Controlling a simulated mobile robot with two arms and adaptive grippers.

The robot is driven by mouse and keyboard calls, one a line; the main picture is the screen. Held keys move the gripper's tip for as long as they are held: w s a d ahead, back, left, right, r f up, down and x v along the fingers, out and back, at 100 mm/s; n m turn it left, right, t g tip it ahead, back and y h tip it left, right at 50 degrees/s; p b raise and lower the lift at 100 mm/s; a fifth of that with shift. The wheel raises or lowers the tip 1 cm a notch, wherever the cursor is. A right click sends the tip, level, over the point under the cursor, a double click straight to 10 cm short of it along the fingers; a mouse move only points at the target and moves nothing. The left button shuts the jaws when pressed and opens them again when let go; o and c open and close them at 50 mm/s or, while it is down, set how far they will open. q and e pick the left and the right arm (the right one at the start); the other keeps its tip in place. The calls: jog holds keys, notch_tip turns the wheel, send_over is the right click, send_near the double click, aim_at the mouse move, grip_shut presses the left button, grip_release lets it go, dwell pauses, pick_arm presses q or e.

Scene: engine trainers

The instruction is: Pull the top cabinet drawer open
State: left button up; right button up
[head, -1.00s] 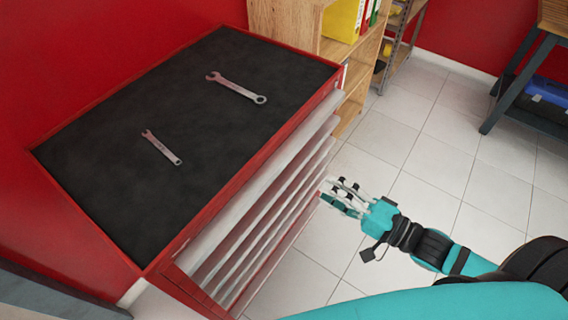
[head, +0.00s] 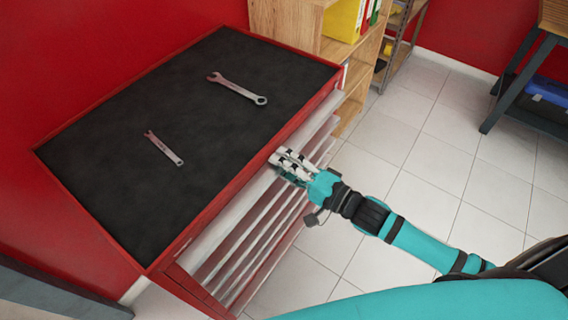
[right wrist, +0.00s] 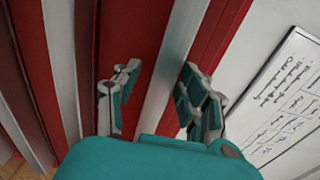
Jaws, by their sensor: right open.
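The red cabinet (head: 155,262) with a black top (head: 190,130) stands at the left in the head view. Its front has several long pale handle strips. The top drawer's pale strip (head: 222,225) runs just under the cabinet's red top edge. My right gripper (head: 283,164) is open at this strip, around the middle of the front, and hides part of it. In the right wrist view, the open fingers (right wrist: 158,95) stand on either side of a pale strip (right wrist: 178,55), with gaps visible. The top drawer looks shut. My left gripper is not in view.
Two wrenches (head: 237,88) (head: 164,148) lie on the cabinet top. A wooden shelf (head: 290,18) with binders stands behind the cabinet. A dark-legged table (head: 515,85) is at the right. The tiled floor (head: 430,140) between is clear.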

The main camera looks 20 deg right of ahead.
grip_shut()
jog(key=shift+s+f, duration=0.1)
jog(key=shift+f, duration=0.05)
